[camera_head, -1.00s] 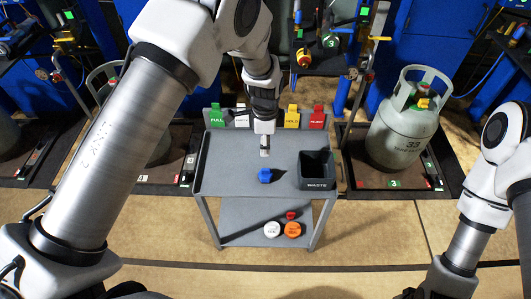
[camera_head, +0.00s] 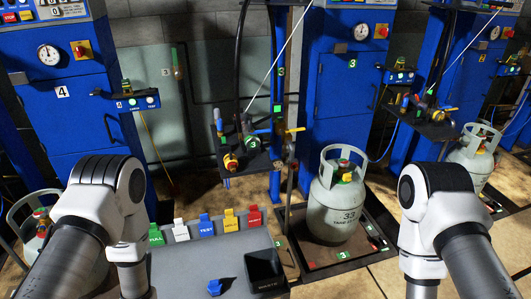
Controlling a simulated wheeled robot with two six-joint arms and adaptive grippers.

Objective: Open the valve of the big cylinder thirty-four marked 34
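No number 34 is readable in the head view. The big cylinder marked 33 (camera_head: 336,213) stands upright on a floor scale, right of centre, with a red, yellow and green valve (camera_head: 346,171) inside its collar. A third cylinder (camera_head: 30,222) at the left is largely covered by my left arm. The numbers on these two cannot be read. Both my arms bend down toward the lower edge, and neither gripper is in view.
A grey cart (camera_head: 185,262) at the bottom carries a blue piece (camera_head: 214,287), a black waste bin (camera_head: 265,269) and a row of coloured tags (camera_head: 206,225). Blue cabinets (camera_head: 342,80) with gauges stand behind. A valve-and-hose stand (camera_head: 245,145) rises behind the cart. Floor shows between cart and scale.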

